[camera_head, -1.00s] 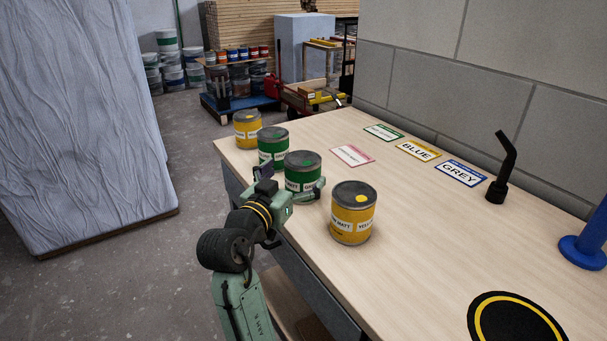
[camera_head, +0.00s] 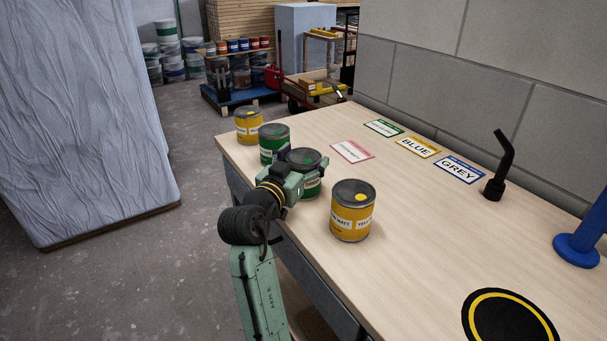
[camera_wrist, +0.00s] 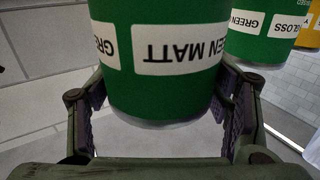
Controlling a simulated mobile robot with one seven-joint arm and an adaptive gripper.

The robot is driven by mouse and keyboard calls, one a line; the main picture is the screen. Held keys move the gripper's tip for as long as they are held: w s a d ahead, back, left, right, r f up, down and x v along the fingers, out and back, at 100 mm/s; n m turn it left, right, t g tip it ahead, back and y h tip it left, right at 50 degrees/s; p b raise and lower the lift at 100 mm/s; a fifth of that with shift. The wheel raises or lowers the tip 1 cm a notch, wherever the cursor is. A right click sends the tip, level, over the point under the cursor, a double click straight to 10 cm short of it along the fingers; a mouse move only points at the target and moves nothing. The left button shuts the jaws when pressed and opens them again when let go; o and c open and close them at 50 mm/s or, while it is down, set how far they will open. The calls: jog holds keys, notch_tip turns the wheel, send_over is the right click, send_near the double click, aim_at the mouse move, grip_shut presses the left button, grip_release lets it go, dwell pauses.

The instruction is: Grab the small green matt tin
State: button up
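The green matt tin (camera_head: 312,188) stands upright on the bench, with a grey lid and a green dot on it. In the wrist view its label reads GREEN MATT upside down on the tin (camera_wrist: 165,85). My gripper (camera_head: 305,163) reaches around this tin from the left, one finger on each side. In the wrist view the gripper's fingers (camera_wrist: 160,110) flank the tin closely, and their tips are partly hidden by it. No firm grip shows. Another green tin (camera_head: 274,150), labelled GREEN GLOSS in the wrist view (camera_wrist: 262,38), stands just behind it.
A yellow tin (camera_head: 352,220) stands in front to the right, another (camera_head: 248,128) at the far left corner. Label cards (camera_head: 418,148) lie by the wall. A black stand (camera_head: 496,185), a blue stand (camera_head: 580,245) and a black-yellow disc (camera_head: 510,318) are at right. Mid-bench is clear.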

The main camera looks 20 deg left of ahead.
jog(key=c, duration=1.1)
jog(key=shift+r, duration=0.1)
jog(key=shift+c, duration=0.3)
jog(key=shift+r, duration=0.15)
